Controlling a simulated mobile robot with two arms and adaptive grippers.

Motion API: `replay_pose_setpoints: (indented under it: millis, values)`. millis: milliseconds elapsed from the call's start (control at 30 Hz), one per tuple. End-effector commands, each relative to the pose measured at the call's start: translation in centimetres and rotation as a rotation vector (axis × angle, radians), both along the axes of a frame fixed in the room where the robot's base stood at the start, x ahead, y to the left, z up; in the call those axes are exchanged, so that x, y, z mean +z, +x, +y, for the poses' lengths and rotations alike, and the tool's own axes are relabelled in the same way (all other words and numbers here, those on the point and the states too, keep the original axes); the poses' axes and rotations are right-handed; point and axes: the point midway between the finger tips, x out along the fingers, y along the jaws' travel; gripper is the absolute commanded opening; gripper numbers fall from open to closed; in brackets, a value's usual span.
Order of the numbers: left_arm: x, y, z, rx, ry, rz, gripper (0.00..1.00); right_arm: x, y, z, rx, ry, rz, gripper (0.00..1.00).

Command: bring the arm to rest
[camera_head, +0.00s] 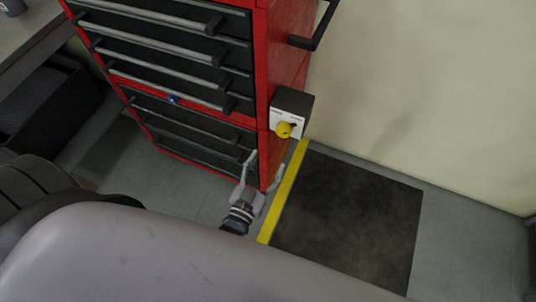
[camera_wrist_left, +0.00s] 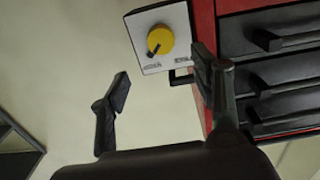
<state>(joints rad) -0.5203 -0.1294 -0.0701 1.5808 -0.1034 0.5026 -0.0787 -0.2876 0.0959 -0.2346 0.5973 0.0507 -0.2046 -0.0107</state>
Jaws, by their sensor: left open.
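My left gripper (camera_head: 264,176) is open and empty in the head view, low beside the front right corner of the red tool cabinet. In the left wrist view its two fingers (camera_wrist_left: 160,95) are spread apart with nothing between them. A switch box (camera_head: 291,112) with a yellow knob (camera_head: 284,130) is on the cabinet's side, above the gripper in the head picture. In the left wrist view the yellow knob (camera_wrist_left: 160,39) sits on a white plate (camera_wrist_left: 177,62) beyond the fingers, apart from them. My right gripper is not in view.
The red cabinet (camera_head: 277,50) has several dark drawers with long handles, and a black side handle (camera_head: 318,30). A dark mat (camera_head: 350,215) with a yellow strip (camera_head: 283,195) lies on the floor to the right. A pale wall (camera_head: 430,90) stands behind. A bench (camera_head: 30,35) is at upper left.

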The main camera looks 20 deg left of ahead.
Motion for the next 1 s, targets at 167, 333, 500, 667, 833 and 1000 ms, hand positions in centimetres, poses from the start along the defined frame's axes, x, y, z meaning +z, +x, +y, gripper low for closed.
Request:
replay_pose_setpoints:
  millis: [167, 333, 500, 667, 833, 1000]
  values:
    - [0.0, 0.0, 0.0, 0.000, 0.000, -0.001, 0.58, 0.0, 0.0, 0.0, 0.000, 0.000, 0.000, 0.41]
    - [0.0, 0.0, 0.0, 0.000, 0.000, -0.001, 0.58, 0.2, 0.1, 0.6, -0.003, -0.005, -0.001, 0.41]
    - [0.0, 0.0, 0.0, 0.000, 0.000, 0.000, 0.58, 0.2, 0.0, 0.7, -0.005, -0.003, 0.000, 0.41]
    - [-2.7, -0.5, -0.4, -0.017, 0.001, 0.070, 0.58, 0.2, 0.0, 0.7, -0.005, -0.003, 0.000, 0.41]
    - [-12.6, -3.4, -1.3, -0.072, 0.014, 0.342, 0.58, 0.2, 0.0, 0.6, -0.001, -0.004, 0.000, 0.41]
    - [-23.9, -10.0, -0.7, -0.120, 0.051, 0.697, 0.58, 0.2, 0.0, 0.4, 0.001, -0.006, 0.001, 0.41]
